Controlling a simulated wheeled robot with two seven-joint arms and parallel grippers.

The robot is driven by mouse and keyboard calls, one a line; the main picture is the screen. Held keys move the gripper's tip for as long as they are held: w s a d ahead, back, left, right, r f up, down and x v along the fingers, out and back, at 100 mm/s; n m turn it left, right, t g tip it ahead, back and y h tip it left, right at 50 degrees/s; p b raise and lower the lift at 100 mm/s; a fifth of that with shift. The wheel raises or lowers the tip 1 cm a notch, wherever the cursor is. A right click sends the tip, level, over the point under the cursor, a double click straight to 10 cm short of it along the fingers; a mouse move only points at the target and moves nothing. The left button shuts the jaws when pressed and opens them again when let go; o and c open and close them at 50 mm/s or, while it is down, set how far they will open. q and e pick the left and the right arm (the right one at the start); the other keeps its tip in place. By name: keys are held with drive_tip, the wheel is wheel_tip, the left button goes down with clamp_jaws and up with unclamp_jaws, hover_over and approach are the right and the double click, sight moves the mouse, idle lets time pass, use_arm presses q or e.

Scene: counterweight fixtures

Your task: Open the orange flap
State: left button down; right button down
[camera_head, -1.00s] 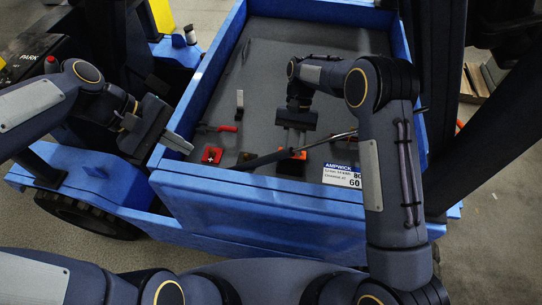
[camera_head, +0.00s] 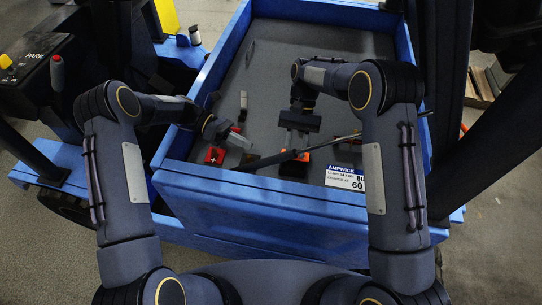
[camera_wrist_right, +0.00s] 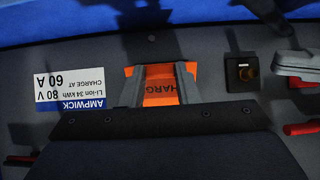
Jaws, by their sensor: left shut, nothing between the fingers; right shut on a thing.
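The orange flap (camera_wrist_right: 160,88), with partly covered dark lettering, lies between my right gripper's two grey fingers in the right wrist view. Only a small orange part of it (camera_head: 304,156) shows in the head view. My right gripper (camera_head: 295,144) points down at it and is shut on it; its fingers also show in the right wrist view (camera_wrist_right: 161,84). Whether the flap is tilted is hard to tell. My left gripper (camera_head: 238,141) is shut and empty, inside the blue-walled bay, left of the flap. It also appears at the upper right of the right wrist view (camera_wrist_right: 295,62).
A red block with a white cross (camera_head: 214,156) sits near my left gripper. A black box with an amber knob (camera_wrist_right: 243,69) stands beside the flap. A white-blue label (camera_head: 345,177) is on the other side. Blue walls (camera_head: 290,200) enclose the bay.

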sight(281, 156)
use_arm(q)
drive_tip(key=x, duration=1)
drive_tip(key=shift+d+f, duration=0.1)
drive_tip(key=shift+w, duration=0.1)
drive_tip(key=shift+w+r, duration=0.45)
drive_tip(key=shift+r, duration=0.25)
drive_tip(key=shift+d, duration=0.1)
use_arm(e)
drive_tip(key=c, duration=1.3)
unclamp_jaws()
drive_tip(key=shift+f, duration=0.1)
use_arm(q)
drive_tip(key=shift+w, duration=0.1)
use_arm(e)
drive_tip(key=shift+o, duration=1.1)
drive_tip(key=shift+s+f, duration=0.1)
